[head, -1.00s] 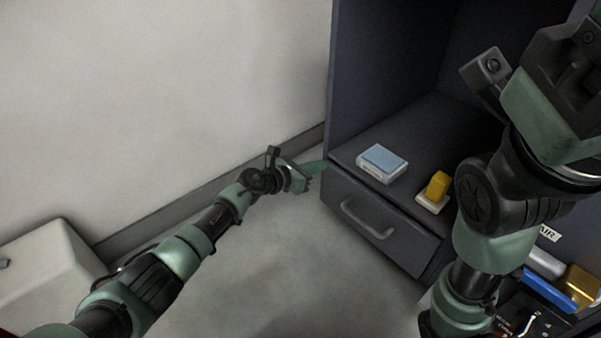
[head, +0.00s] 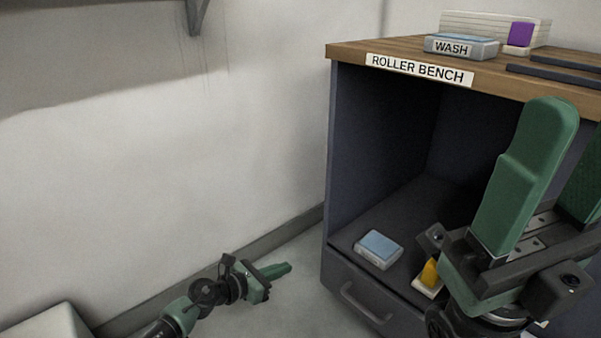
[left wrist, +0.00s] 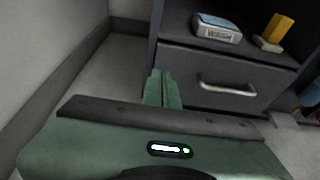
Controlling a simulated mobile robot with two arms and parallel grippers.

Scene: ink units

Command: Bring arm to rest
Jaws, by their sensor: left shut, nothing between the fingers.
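My left gripper (head: 277,270) is low in the head view, in front of the wall and left of the bench drawer. Its green fingers are together with nothing between them. They also show closed in the left wrist view (left wrist: 162,87), against the floor and the drawer front. My right gripper (head: 574,150) is large at the right of the head view, its green fingers pointing up and apart, with a gap between them. It is in front of the bench and hides part of the bench's open shelf.
The roller bench (head: 345,50) has a wooden top, an open shelf and a drawer (head: 360,300). On the shelf lie a blue-topped box (head: 379,247) and a yellow piece (head: 430,272). A wash box (head: 460,47) is on top. Floor (left wrist: 105,82) left of the drawer is clear.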

